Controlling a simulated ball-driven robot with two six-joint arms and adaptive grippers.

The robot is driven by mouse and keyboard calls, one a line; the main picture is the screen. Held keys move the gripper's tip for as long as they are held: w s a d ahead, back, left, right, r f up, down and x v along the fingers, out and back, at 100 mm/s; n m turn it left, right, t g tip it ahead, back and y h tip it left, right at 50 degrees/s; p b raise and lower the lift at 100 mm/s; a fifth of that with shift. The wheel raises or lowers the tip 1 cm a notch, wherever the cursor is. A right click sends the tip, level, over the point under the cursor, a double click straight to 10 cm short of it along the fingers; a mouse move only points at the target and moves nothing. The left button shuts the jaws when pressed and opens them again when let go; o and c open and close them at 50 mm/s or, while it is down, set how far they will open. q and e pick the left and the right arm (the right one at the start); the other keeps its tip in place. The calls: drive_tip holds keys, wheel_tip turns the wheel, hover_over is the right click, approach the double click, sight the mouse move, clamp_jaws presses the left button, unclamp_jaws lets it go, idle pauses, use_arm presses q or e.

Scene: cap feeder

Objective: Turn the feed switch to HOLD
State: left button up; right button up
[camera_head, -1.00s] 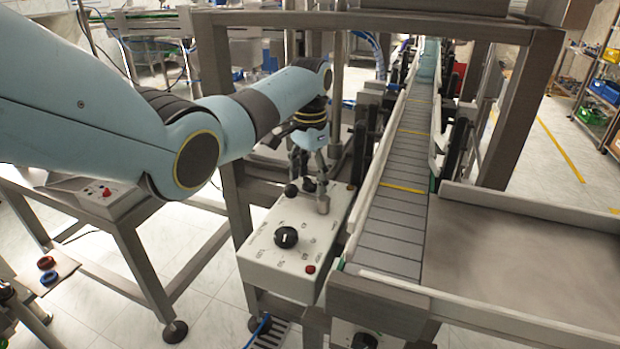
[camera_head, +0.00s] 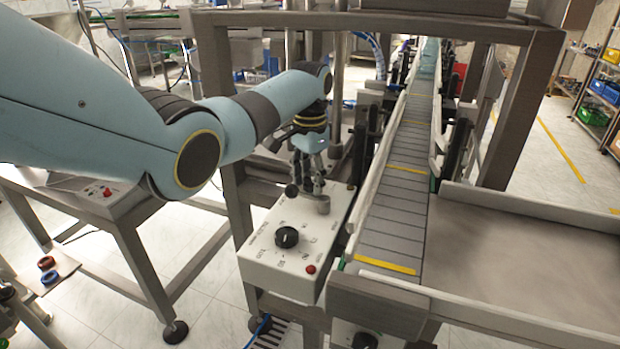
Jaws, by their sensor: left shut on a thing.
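A light control box (camera_head: 285,262) stands beside the conveyor in the camera_head view. A black round knob (camera_head: 287,237) with a pale pointer mark sits on its top, ringed by small labels that I cannot read. Behind it is a lever with a metal hub (camera_head: 323,205) and a black ball end (camera_head: 291,191) pointing left. My left gripper (camera_head: 307,188) comes down from above, shut on the lever between hub and ball; its fingertips partly hide the lever. I cannot tell which label the lever points to. My right gripper is not in view.
A red button (camera_head: 310,269) sits at the box's front right corner. The conveyor (camera_head: 400,190) with its pale side rail runs close along the right. A metal frame post (camera_head: 235,170) stands left of the box. A wide grey tray (camera_head: 510,250) lies at the right.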

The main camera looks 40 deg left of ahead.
sight(311, 181)
use_arm(q)
drive_tip(key=shift+r+n+p, duration=0.2)
drive_tip(key=shift+n+p, duration=0.9)
drive_tip(key=shift+n, duration=0.2)
drive_tip(key=n+p, duration=0.1)
drive_tip(key=n, duration=0.1)
drive_tip(key=shift+n+p, duration=0.3)
drive_tip(key=shift+n, duration=0.1)
drive_tip(key=n+p, duration=0.1)
drive_tip(key=n, duration=0.2)
drive_tip(key=shift+f, duration=0.1)
drive_tip(key=shift+d+n+p, duration=0.1)
drive_tip(key=shift+n+p, duration=0.35)
drive_tip(key=shift+n, duration=1.25)
drive_tip(key=o, duration=1.2)
wheel_tip(311, 181, up, 12)
drive_tip(key=shift+f, duration=0.1)
